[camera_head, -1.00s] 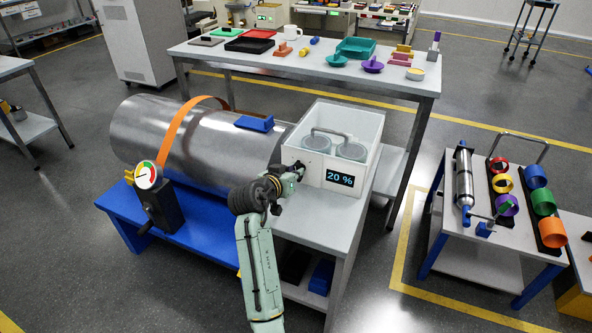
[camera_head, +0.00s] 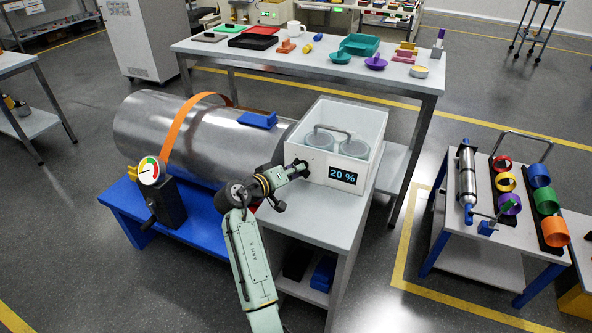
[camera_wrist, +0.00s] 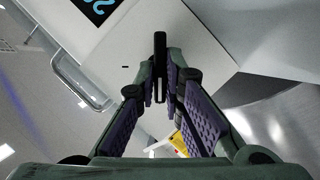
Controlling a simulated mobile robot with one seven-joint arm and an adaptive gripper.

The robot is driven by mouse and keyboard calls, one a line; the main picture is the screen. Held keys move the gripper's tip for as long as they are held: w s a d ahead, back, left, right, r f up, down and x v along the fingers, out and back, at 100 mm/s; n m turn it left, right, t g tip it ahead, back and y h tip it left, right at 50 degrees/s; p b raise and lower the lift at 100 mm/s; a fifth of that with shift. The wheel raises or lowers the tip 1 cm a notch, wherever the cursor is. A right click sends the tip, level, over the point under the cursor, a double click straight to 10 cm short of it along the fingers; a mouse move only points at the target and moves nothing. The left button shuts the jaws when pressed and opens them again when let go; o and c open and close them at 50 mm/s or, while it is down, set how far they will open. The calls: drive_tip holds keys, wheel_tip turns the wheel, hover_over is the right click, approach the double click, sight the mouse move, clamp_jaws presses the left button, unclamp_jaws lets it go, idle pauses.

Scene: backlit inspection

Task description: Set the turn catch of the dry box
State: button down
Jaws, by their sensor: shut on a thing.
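The dry box (camera_head: 318,168) is a white open-topped box with a "20 %" display on its front, standing on the grey bench. It holds round grey-lidded containers (camera_head: 318,139). Its turn catch (camera_wrist: 160,62) is a narrow black bar on the white front face, upright in the wrist view. My gripper (camera_head: 302,168) is at the left part of that front. In the wrist view my gripper (camera_wrist: 158,88) has its two purple-padded fingers on either side of the catch, closed on it. In the head view the catch is mostly hidden by my gripper.
A large metal cylinder (camera_head: 205,132) with an orange strap lies left of the box on a blue stand. A dial gauge (camera_head: 149,171) stands in front of it. A table (camera_head: 400,83) with coloured parts is behind. A cart (camera_head: 465,245) stands right.

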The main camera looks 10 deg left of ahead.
idle(0.4)
drive_tip(key=c, duration=1.7)
unclamp_jaws()
drive_tip(key=v, duration=1.2)
drive_tip(key=shift+a+f, duration=0.1)
drive_tip(key=shift+a, duration=0.05)
